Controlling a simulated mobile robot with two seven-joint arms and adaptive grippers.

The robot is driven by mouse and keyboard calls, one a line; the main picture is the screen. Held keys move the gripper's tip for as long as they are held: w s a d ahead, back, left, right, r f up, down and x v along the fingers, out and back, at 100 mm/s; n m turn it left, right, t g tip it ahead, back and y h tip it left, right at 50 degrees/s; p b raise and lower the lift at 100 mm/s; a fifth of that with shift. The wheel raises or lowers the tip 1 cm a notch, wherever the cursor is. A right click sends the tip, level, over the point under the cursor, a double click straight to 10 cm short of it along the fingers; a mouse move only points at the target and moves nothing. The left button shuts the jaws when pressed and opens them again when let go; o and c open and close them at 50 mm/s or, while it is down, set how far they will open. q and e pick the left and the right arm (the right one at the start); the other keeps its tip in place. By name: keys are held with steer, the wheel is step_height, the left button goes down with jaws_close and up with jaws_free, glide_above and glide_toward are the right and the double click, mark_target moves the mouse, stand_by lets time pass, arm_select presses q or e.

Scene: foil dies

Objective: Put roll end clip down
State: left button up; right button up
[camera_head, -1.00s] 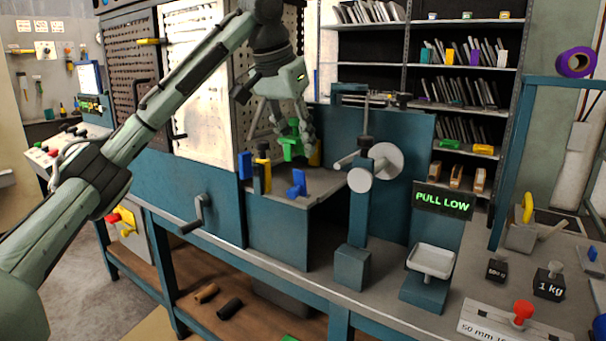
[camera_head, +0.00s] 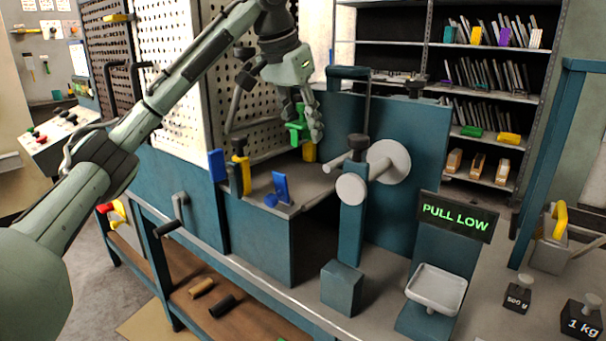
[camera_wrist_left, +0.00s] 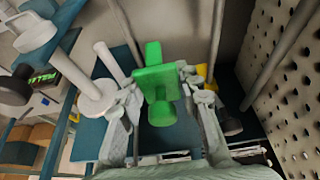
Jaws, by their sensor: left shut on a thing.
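The roll end clip looks to be the green piece (camera_head: 297,130) that my left gripper (camera_head: 308,128) is shut on. The gripper holds it above the grey top of the blue bench box (camera_head: 310,185), near the pegboard. In the left wrist view the green clip (camera_wrist_left: 160,85) sits between the two fingers (camera_wrist_left: 160,90). A yellow clip (camera_head: 309,152) stands just behind and below it. Whether the green clip touches the surface is hard to tell. My right gripper is not in view.
A blue clip (camera_head: 279,188) and a yellow-and-black one (camera_head: 243,172) stand on the box's front left. White rollers (camera_head: 388,161) on a blue post stand to the right. A crank (camera_head: 178,212) sticks out at left.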

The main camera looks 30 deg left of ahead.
mark_target(308, 187)
arm_select(q)
step_height(308, 187, down, 10)
stand_by(0.5)
steer(key=o, duration=1.1)
steer(key=shift+f, duration=0.1)
steer(key=shift+c, duration=0.2)
